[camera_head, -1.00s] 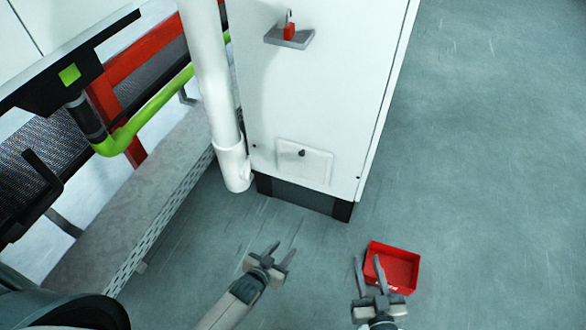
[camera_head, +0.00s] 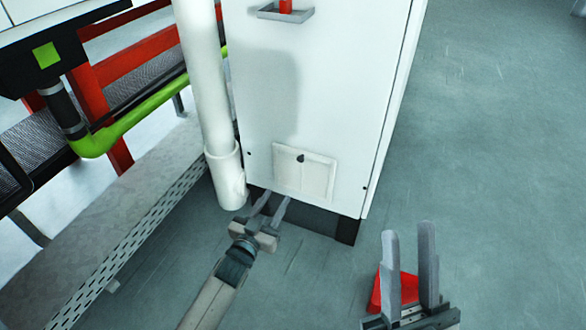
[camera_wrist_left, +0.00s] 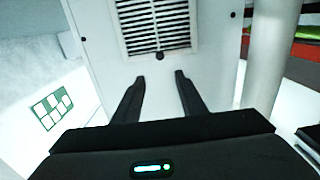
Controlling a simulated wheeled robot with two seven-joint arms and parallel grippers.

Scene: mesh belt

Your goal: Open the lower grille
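The lower grille (camera_head: 318,178) is a pale square panel low on the white cabinet, with a small dark knob (camera_head: 300,158) near its top edge. It lies flat in the cabinet front and looks closed. In the left wrist view the grille (camera_wrist_left: 155,22) shows dark slats, and the knob (camera_wrist_left: 159,56) sits just beyond my fingertips. My left gripper (camera_head: 274,198) is open and empty, just below the grille in the head view; its fingers (camera_wrist_left: 160,76) point towards the knob without touching it. My right gripper (camera_head: 410,232) is open and empty, to the right of the cabinet.
A white pipe (camera_head: 207,100) runs down the cabinet's left side, close to my left gripper. A red box (camera_head: 376,296) lies on the floor, partly hidden by my right gripper. The mesh belt frame (camera_head: 110,70) stands left. The floor at right is clear.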

